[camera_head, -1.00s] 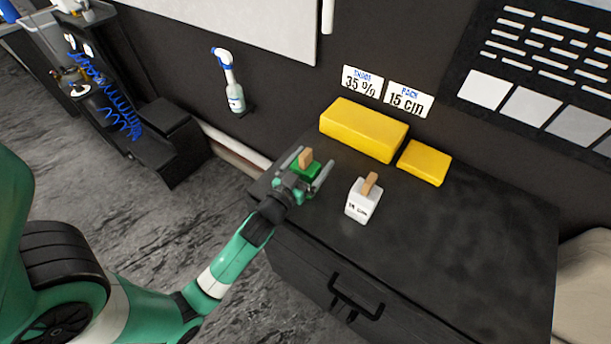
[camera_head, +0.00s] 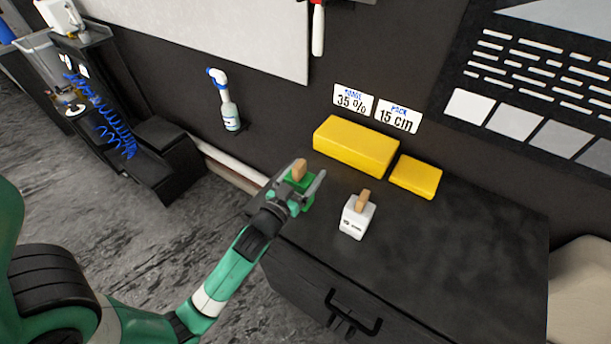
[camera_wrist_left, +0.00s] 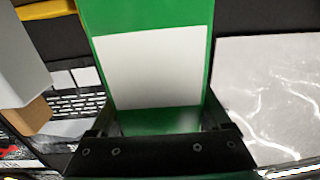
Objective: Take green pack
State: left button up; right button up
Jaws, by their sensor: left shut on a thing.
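The green pack (camera_head: 303,184), a small block with a wooden piece on top, is at the left edge of the black cabinet top. My left gripper (camera_head: 297,187) is shut on it, with a finger on either side. In the left wrist view the green pack (camera_wrist_left: 150,18) stands between the fingers (camera_wrist_left: 162,125) with a large white label facing the camera. Whether it touches the cabinet top is hard to tell. My right gripper is not in view.
A white pack (camera_head: 357,217) with a wooden piece stands just right of the gripper. Two yellow blocks (camera_head: 355,147) (camera_head: 416,177) lie at the back by the wall. The cabinet top's right side (camera_head: 470,250) is clear.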

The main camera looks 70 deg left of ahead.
aim_at(297, 173)
pick_arm(q)
jog(key=s+r, duration=0.1)
jog(key=d+r+p, duration=0.1)
jog(key=r, duration=0.1)
jog(key=s+d+r+p, duration=0.1)
jog(key=r, duration=0.1)
jog(key=shift+s+d+r, duration=0.2)
jog(key=shift+s+d, duration=0.05)
jog(key=shift+s, duration=0.05)
jog(key=s+d+r+p, duration=0.2)
jog(key=s+d+r, duration=0.2)
jog(key=s+d, duration=0.3)
jog(key=shift+s+r, duration=0.4)
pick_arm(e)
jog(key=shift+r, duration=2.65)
